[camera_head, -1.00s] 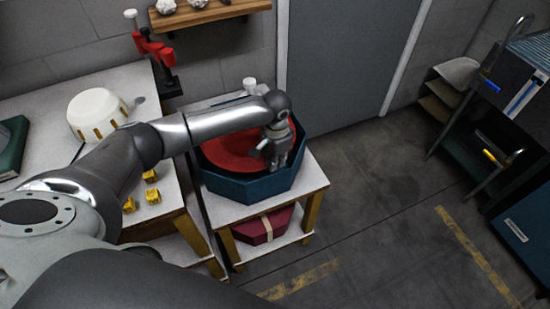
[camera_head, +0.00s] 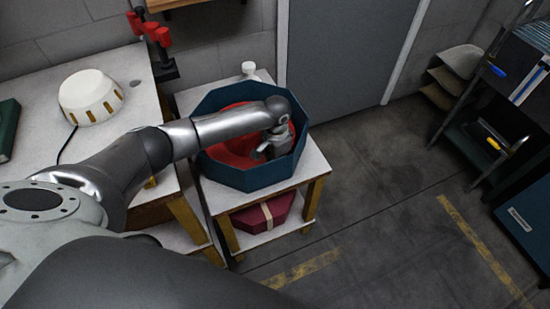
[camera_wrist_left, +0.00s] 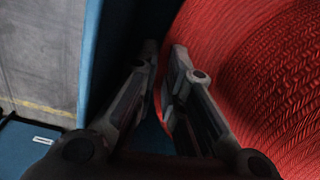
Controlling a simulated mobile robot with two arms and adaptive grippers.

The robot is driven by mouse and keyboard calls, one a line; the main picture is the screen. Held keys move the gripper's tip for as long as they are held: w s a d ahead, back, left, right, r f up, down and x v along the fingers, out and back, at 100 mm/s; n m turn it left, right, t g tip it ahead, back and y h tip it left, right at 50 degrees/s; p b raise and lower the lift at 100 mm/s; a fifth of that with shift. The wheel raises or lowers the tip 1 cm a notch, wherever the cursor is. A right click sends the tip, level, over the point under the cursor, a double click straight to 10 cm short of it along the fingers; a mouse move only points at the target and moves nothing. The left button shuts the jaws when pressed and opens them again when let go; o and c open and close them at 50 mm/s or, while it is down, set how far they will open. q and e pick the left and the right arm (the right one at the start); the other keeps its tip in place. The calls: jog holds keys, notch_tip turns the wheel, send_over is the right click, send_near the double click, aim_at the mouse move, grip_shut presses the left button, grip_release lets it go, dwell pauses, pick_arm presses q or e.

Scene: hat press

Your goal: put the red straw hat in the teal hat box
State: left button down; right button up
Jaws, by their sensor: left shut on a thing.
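The teal hat box (camera_head: 246,181), open and eight-sided, stands on a small white-topped table. The red straw hat (camera_head: 232,150) is inside its walls, partly hidden by my left arm; whether it rests on the bottom cannot be seen. My left gripper (camera_head: 264,152) reaches down inside the box at its right side. In the left wrist view the fingers (camera_wrist_left: 161,52) are nearly together at the edge of the woven red hat (camera_wrist_left: 268,75), shut on it. The teal box wall (camera_wrist_left: 104,60) is close beside the fingers on the left. My right gripper is out of view.
A wrapped dark red box (camera_head: 262,213) sits on the table's lower shelf. A white dome-shaped thing (camera_head: 90,97) stands on the bench at left, with a red clamp-like tool (camera_head: 150,30) behind. A dark rack (camera_head: 490,120) is at right. The floor between is clear.

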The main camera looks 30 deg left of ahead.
pick_arm(q)
jog(key=shift+f, duration=0.5)
dwell(0.4)
dwell(0.3)
jog(key=c, duration=1.5)
grip_release()
jog(key=shift+o, duration=0.2)
jog(key=shift+r, duration=0.2)
notch_tip(320, 180, up, 12)
jog(key=shift+d+f, duration=0.15)
jog(key=shift+s, duration=0.15)
